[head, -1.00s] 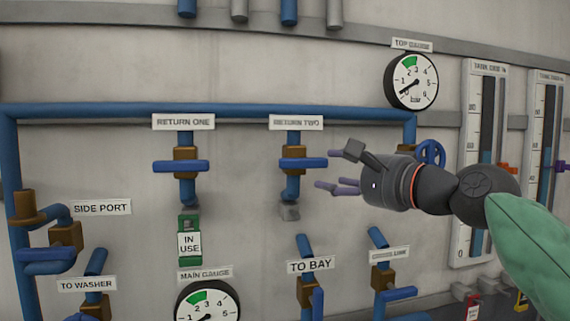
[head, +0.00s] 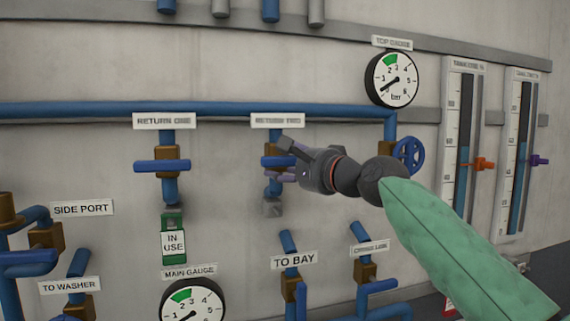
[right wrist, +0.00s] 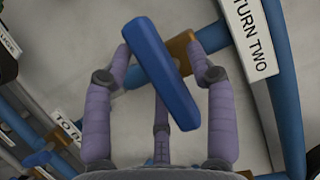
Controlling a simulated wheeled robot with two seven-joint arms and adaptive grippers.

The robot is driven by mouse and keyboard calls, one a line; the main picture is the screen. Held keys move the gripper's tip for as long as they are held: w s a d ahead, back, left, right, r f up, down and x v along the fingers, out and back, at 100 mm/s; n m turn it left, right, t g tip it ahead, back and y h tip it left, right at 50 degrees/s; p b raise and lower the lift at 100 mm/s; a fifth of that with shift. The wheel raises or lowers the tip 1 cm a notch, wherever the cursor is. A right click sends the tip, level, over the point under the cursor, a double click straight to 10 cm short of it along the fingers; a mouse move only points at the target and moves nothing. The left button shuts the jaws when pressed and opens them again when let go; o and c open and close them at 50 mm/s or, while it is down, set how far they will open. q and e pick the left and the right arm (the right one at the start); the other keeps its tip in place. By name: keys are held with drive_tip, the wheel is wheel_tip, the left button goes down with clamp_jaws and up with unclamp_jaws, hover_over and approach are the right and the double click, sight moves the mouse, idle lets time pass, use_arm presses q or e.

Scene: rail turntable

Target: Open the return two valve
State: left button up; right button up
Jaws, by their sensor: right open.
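The return two valve is a brass body on a blue pipe with a blue bar handle (head: 268,162), under the "RETURN TWO" label (head: 277,120). In the head view the handle lies across the pipe, partly hidden by my right gripper (head: 283,163). In the right wrist view the handle (right wrist: 160,72) lies between the purple fingers of my right gripper (right wrist: 160,85). The fingers are spread open around it, and I cannot tell whether any touch it. My left gripper is not in view.
The return one valve handle (head: 162,167) is at the left, with a green "IN USE" tag (head: 173,240) below. A blue wheel (head: 408,155) is just right of my gripper. The top gauge (head: 391,79) is above. Other valves sit below.

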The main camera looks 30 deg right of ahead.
drive_tip(key=shift+s, duration=0.1)
clamp_jaws()
drive_tip(key=n+g+p, duration=0.1)
drive_tip(key=n+p, duration=0.1)
drive_tip(key=p, duration=0.1)
drive_tip(key=shift+r, duration=0.2)
drive_tip(key=n+g+h+p, duration=0.1)
drive_tip(key=n+p, duration=0.3)
drive_tip(key=p, duration=0.1)
drive_tip(key=shift+d+r+n+g+h, duration=0.1)
drive_tip(key=shift+d+n+g+h, duration=0.05)
drive_tip(key=shift+n+g+h, duration=0.25)
drive_tip(key=shift+n+g+h+p, duration=0.4)
drive_tip(key=shift+n+h+p, duration=0.2)
drive_tip(key=shift+n+p, duration=0.55)
drive_tip(key=shift+d+n+g+h+p, duration=0.1)
drive_tip(key=shift+n+g+h+p, duration=0.35)
drive_tip(key=shift+n+h, duration=0.8)
drive_tip(key=shift+n+y, duration=0.25)
drive_tip(key=shift+n, duration=0.05)
